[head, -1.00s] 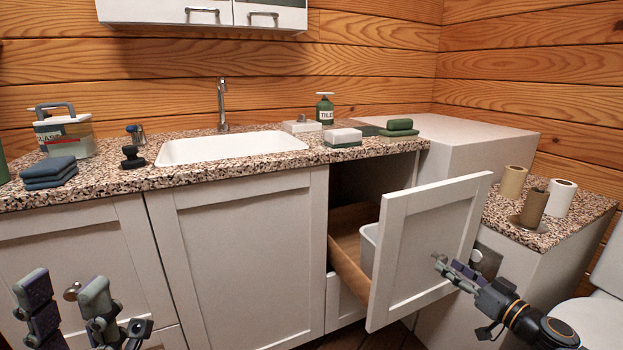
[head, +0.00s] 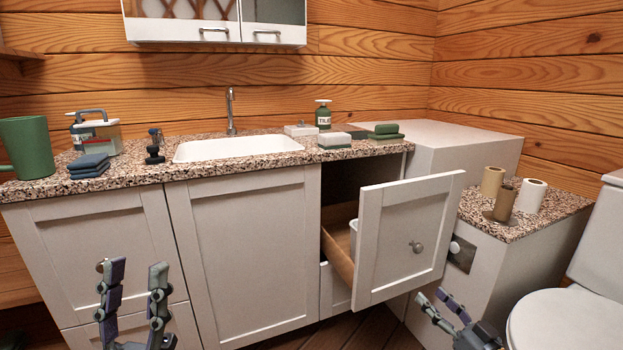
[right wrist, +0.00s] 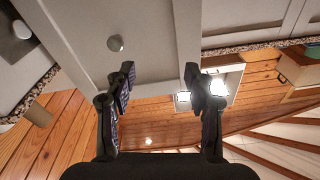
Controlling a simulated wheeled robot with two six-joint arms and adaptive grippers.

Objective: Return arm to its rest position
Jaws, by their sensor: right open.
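My right gripper (head: 447,310) is at the lower right of the head view, in front of and below the open drawer front (head: 408,238). It is open and empty, clear of the drawer's round knob (head: 417,247). In the right wrist view the fingers (right wrist: 157,90) are spread apart with nothing between them, and the knob (right wrist: 115,43) lies beyond them. My left gripper (head: 135,300) is at the lower left of the head view, in front of a cabinet door. Its fingers are spread apart and nothing shows between them.
The drawer stands pulled out, with a white bin (head: 353,236) inside. A granite counter (head: 270,160) with a sink (head: 236,149) runs behind. Paper rolls (head: 529,197) stand on a low cabinet at the right, beside a toilet (head: 553,318). A green cup (head: 27,147) stands at far left.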

